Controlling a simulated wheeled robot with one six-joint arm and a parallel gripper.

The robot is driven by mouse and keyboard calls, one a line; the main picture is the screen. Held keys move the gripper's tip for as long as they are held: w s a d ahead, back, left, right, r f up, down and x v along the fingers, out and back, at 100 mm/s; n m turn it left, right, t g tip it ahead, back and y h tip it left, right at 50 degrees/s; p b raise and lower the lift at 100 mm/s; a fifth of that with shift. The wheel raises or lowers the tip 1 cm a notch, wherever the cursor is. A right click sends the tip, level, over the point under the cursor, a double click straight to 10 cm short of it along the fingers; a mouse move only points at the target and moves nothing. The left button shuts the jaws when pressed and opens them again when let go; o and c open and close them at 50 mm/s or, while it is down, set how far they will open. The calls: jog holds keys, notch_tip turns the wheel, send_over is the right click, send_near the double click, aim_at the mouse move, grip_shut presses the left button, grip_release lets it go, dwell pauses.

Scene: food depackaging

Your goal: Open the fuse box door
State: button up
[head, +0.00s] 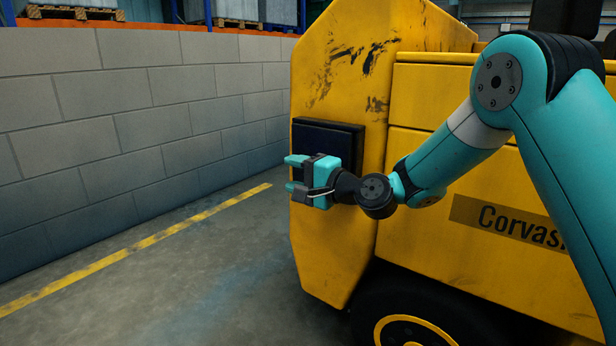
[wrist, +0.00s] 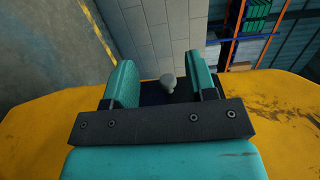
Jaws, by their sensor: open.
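The fuse box (head: 328,138) is a dark blue-black panel on the end of a yellow vehicle, and its door looks closed. My gripper (head: 292,173) is in front of its lower part in the head view and hides some of it. In the wrist view my gripper (wrist: 162,82) is open, with its two teal fingers apart. A small grey round knob (wrist: 168,81) shows between the fingers, in front of the dark box (wrist: 154,98). I cannot tell whether either finger touches the knob.
The yellow vehicle (head: 340,235) fills the middle and right, with a wheel (head: 410,330) below. A grey block wall (head: 140,130) runs along the left. The floor (head: 200,280) between them is clear, with a yellow line (head: 130,248). Shelving (wrist: 262,22) stands beyond the wall.

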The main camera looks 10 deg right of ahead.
jog(key=b+v, duration=0.2)
jog(key=v, duration=1.5)
jog(key=shift+s+r, duration=0.1)
jog(key=shift+r, duration=0.05)
